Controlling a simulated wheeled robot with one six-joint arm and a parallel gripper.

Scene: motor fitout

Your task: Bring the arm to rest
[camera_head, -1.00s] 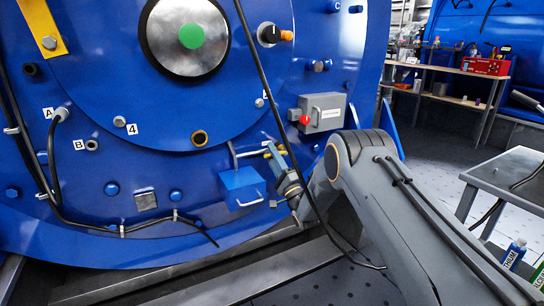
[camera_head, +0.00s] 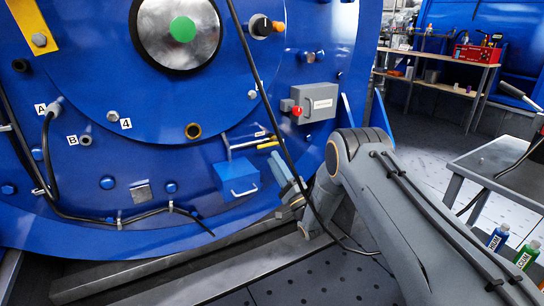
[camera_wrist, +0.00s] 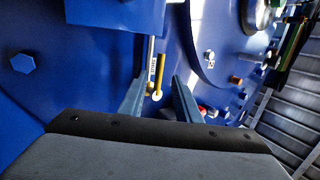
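My gripper (camera_head: 283,168) is in front of the lower right of the blue machine (camera_head: 95,165), beside a small blue box (camera_head: 238,180) with a pale handle. In the wrist view my gripper (camera_wrist: 160,88) shows two fingers standing apart with nothing held between them. A yellow-ended rod (camera_wrist: 159,72) and a pale labelled rod (camera_wrist: 151,62) lie beyond the fingertips. The yellow rod also shows in the head view (camera_head: 267,145), close to the fingertips; I cannot tell whether they touch. My grey arm bends down from its elbow to the gripper.
A black cable (camera_head: 258,80) hangs across the machine front and passes by my arm. A grey box with a red button (camera_head: 297,111) is above my gripper. A grey table (camera_head: 500,165) and two bottles, blue (camera_head: 498,237) and green (camera_head: 526,254), are at right.

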